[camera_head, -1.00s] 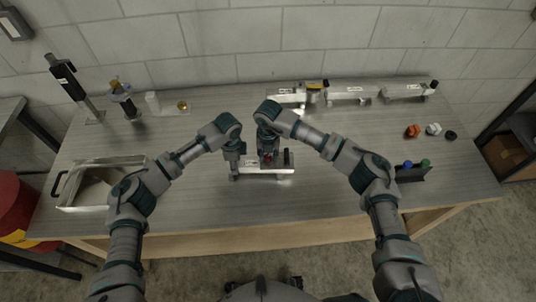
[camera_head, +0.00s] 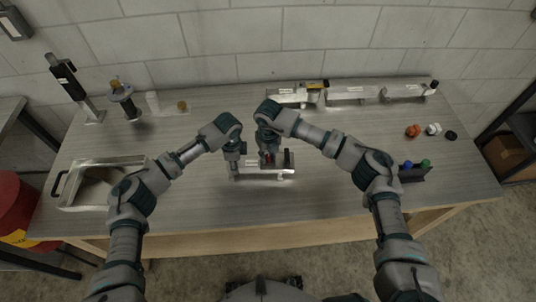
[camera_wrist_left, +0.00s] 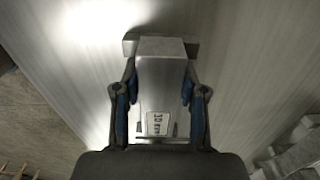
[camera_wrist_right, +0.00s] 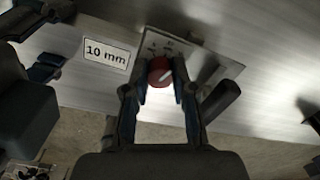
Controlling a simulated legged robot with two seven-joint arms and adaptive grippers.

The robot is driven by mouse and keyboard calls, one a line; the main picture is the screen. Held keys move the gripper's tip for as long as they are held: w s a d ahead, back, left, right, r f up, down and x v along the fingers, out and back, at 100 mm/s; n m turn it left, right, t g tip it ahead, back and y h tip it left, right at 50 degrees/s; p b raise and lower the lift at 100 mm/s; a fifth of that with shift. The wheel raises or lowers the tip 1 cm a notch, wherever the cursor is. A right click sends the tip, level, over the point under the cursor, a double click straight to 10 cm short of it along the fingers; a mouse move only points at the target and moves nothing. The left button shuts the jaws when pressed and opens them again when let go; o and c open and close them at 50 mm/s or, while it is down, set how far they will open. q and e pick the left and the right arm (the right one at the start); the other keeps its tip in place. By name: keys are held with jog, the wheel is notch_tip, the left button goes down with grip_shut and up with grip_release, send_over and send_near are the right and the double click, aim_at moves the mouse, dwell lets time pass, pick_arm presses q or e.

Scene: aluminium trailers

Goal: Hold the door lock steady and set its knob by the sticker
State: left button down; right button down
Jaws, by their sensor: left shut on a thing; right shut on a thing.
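The door lock (camera_head: 284,171) is a silver metal bar near the middle of the bench. My left gripper (camera_wrist_left: 160,88) is shut on its left end, one finger on each side, with a small label (camera_wrist_left: 159,123) between them. In the right wrist view, the lock's face carries a white sticker (camera_wrist_right: 107,53) reading "10 mm". Beside it is a red knob (camera_wrist_right: 160,70) with a pale pointer line, on a plate with small marks that are too small to read. My right gripper (camera_wrist_right: 159,85) is shut on the knob from both sides. A dark lever (camera_wrist_right: 220,100) stands right of the knob.
A metal tray (camera_head: 72,204) lies at the bench's left. Several metal fixtures (camera_head: 352,92) stand along the back. Orange, white and black caps (camera_head: 413,131) and a dark holder (camera_head: 412,174) with blue and green tops are at the right. The bench around the lock is clear.

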aim_at(268, 156)
pick_arm(q)
jog(key=shift+a, duration=0.1)
pick_arm(e)
jog(key=shift+n, duration=2)
jog(key=shift+d, duration=0.1)
jog(key=c, duration=0.9)
grip_release()
jog(key=shift+c, duration=0.2)
jog(key=shift+r, duration=0.1)
notch_tip(268, 156, up, 12)
jog(key=shift+w, duration=0.1)
